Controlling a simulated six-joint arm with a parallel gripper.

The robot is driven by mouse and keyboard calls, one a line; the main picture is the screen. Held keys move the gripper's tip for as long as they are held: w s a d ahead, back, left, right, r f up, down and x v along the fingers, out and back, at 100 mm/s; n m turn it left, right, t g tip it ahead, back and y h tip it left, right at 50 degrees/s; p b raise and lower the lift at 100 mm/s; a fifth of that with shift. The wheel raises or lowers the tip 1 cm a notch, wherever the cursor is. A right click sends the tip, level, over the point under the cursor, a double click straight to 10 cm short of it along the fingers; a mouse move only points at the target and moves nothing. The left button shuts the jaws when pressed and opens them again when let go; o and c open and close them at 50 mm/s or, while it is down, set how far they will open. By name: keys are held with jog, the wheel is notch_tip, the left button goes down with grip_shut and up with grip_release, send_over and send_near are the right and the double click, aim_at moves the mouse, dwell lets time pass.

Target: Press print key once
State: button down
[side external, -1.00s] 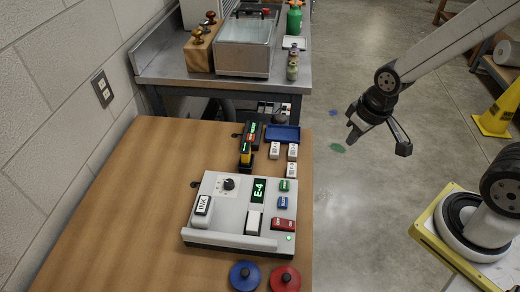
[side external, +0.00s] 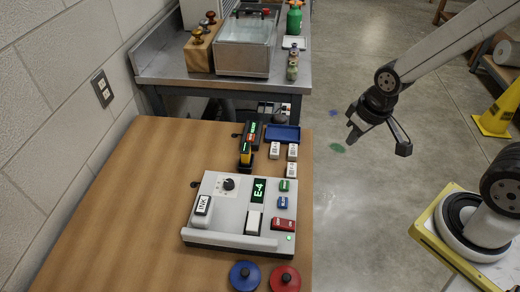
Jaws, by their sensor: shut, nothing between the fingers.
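A light grey machine (side external: 222,212) sits on the wooden table. Its lit display (side external: 259,190) reads "E-4" in green. Below the display is a white key or block (side external: 253,222). On the right side are a green key (side external: 285,186), a blue key (side external: 282,203) and a larger red key (side external: 283,225); their lettering is too small to read, so I cannot tell which is the print key. A block marked "INK" (side external: 203,205) and a dark knob (side external: 229,184) are on the left. My gripper (side external: 350,137) is shut and empty, off the table's right edge and well apart from the machine.
Behind the machine are a yellow and black device (side external: 246,155), a blue tray (side external: 283,132) and small white blocks (side external: 291,169). Blue (side external: 244,275) and red (side external: 285,278) round pads lie in front. A metal bench (side external: 180,72) stands behind the table (side external: 150,200).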

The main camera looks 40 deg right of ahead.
jog(key=shift+w, duration=0.15)
jog(key=m+t+y, duration=0.3)
jog(key=m+t, duration=0.2)
jog(key=t, duration=0.1)
send_over(287, 186)
notch_tip(287, 186, down, 9)
jog(key=shift+f, duration=0.2)
jog(key=shift+f, duration=0.25)
jog(key=shift+f, duration=4.15)
